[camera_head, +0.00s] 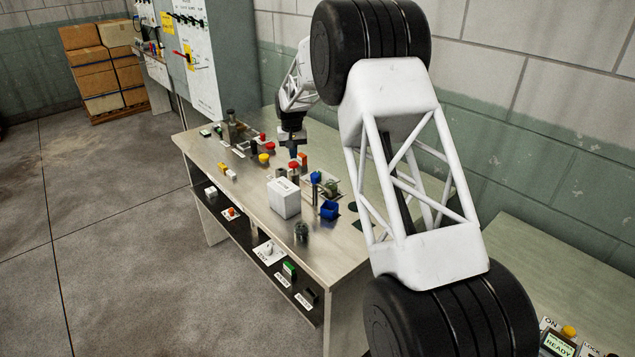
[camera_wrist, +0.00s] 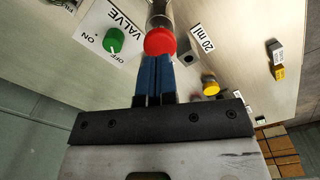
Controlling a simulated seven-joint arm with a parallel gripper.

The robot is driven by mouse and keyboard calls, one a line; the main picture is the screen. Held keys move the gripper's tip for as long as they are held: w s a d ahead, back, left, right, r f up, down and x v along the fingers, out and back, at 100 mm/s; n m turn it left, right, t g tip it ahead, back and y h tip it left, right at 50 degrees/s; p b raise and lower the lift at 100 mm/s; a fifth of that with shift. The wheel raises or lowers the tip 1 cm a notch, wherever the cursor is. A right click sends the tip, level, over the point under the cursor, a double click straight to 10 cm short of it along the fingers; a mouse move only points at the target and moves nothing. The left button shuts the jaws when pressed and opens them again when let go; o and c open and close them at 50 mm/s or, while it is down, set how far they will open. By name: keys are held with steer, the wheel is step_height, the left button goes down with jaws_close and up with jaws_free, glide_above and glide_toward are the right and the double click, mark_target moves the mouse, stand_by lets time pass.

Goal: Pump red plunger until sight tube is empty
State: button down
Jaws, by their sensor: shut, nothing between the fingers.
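The red plunger (camera_head: 293,165) stands upright on the metal bench, below my gripper (camera_head: 293,150). In the wrist view its round red cap (camera_wrist: 160,42) sits on a grey cylinder (camera_wrist: 158,14), right at the tips of my blue fingers (camera_wrist: 156,58). The fingers are together with nothing between them. I cannot tell whether they touch the cap. A "20 ml" label (camera_wrist: 203,40) lies beside the plunger. A green knob (camera_wrist: 113,40) on a "VALVE" plate marked ON and OFF is on the other side. I cannot make out the sight tube or its level.
A yellow button (camera_head: 263,158) is near the plunger, with more red knobs (camera_head: 269,146) behind. A white box (camera_head: 284,198), a blue bin (camera_head: 329,209) and a dark glass jar (camera_head: 301,232) stand nearer the front. A lower shelf (camera_head: 258,240) holds several small items.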

steer(key=shift+r, duration=0.15)
steer(key=shift+r, duration=2.35)
steer(key=shift+s+d+r, duration=0.1)
steer(key=shift+d+r, duration=0.05)
steer(key=shift+r, duration=0.05)
steer(key=s+d+r+m, duration=0.1)
steer(key=s+d+r, duration=0.55)
steer(key=s, duration=0.25)
steer(key=s+d+r+t, duration=0.1)
steer(key=s+d+r, duration=0.5)
steer(key=s+d, duration=0.3)
steer(key=s+d+r+m, duration=0.1)
steer(key=s+d+r, duration=0.5)
steer(key=s, duration=0.4)
steer(key=s+d+f, duration=0.2)
steer(key=s+d, duration=0.2)
steer(key=s, duration=0.9)
steer(key=s+d+f+t, duration=0.1)
steer(key=s+d, duration=0.3)
steer(key=s, duration=0.8)
steer(key=s+d+f+m, duration=0.1)
steer(key=s+d+f, duration=0.2)
steer(key=s, duration=1)
steer(key=shift+s+d+t, duration=0.3)
steer(key=shift+d, duration=0.45)
